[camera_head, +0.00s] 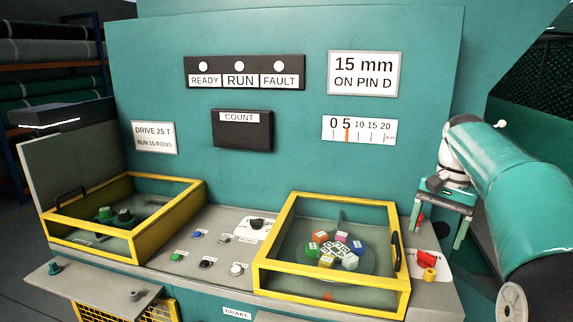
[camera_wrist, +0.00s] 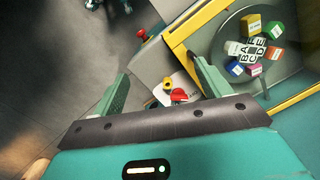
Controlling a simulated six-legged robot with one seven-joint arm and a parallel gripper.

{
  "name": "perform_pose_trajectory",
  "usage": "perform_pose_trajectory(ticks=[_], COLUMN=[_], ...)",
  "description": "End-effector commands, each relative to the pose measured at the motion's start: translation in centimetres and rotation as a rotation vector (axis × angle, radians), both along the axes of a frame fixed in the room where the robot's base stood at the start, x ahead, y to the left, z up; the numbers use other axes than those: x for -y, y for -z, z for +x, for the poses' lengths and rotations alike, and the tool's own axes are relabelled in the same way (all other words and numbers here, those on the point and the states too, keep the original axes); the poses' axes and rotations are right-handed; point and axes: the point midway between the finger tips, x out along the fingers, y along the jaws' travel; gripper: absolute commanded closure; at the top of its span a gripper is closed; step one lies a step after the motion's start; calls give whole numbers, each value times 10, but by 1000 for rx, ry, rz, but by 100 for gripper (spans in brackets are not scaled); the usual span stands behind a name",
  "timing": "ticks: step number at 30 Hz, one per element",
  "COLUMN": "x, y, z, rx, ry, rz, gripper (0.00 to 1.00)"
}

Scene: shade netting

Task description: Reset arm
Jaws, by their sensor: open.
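My gripper (camera_head: 438,232) is open and empty, pointing down above the right end of the machine's console. In the wrist view its two green fingers (camera_wrist: 160,80) stand wide apart. Between and beyond them, some way below, are a red and a yellow control (camera_wrist: 176,93) on a white plate. The same red and yellow control (camera_head: 428,266) shows below the gripper in the head view. My teal arm reaches in from the right edge. Nothing is held between the fingers.
A yellow-framed clear box (camera_head: 285,280) holds a ring of coloured lettered blocks (camera_head: 337,250), left of my gripper. Another yellow-framed box (camera_head: 150,243) stands further left. Several buttons (camera_head: 205,262) lie between them. A teal panel (camera_head: 290,170) with signs rises behind.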

Motion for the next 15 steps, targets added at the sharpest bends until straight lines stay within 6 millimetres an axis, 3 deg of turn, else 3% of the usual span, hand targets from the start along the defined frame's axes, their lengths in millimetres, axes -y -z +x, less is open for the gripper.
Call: perform_pose_trajectory(ticks=[3, 8, 15], x=[-35, -73, -117], y=[-7, -5, 15], z=[-27, -65, -130], rx=[65, 156, 295], ry=[-86, -200, -369], rz=[-44, -98, -170], gripper=[24, 24, 24])
